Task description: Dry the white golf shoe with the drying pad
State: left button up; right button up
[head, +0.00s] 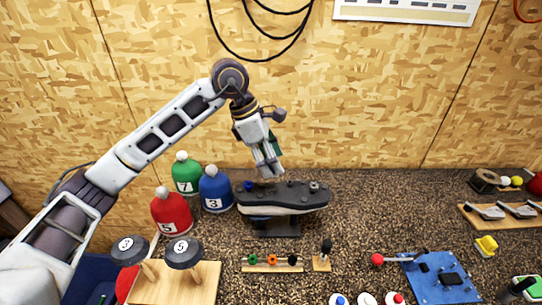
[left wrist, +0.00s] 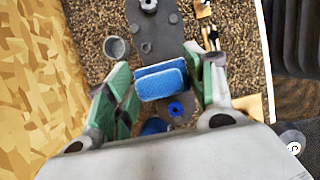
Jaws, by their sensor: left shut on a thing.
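The golf shoe (head: 283,208) lies sole up on a dark stand at the middle of the bench. Its sole is dark grey and its side shows a pale band. Cleats show on the sole, a blue one near the left end and a grey one near the right. The sole also shows in the left wrist view (left wrist: 158,35). My left gripper (head: 268,172) points down over the left part of the sole. It is shut on a blue pad (left wrist: 160,80), which sits between its green fingers. I cannot tell whether the pad touches the sole. My right gripper is not in view.
Red (head: 171,212), green (head: 186,178) and blue (head: 215,190) numbered headcovers stand left of the shoe. Two numbered dark clubheads (head: 184,253) stand on a wooden block in front.

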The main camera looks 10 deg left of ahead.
pick_arm(q)
jog(key=shift+f+b, duration=0.7)
jog(key=shift+f, duration=1)
notch_tip(320, 180, down, 2)
jog(key=shift+f+b, duration=0.1)
jog(key=shift+b, duration=0.95)
jog(key=shift+f+b, duration=0.6)
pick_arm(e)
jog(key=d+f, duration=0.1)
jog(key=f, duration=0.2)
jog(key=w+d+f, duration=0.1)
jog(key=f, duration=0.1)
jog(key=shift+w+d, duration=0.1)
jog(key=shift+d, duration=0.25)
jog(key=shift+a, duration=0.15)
pick_arm(q)
jog(key=o, duration=0.4)
jog(key=c, duration=0.4)
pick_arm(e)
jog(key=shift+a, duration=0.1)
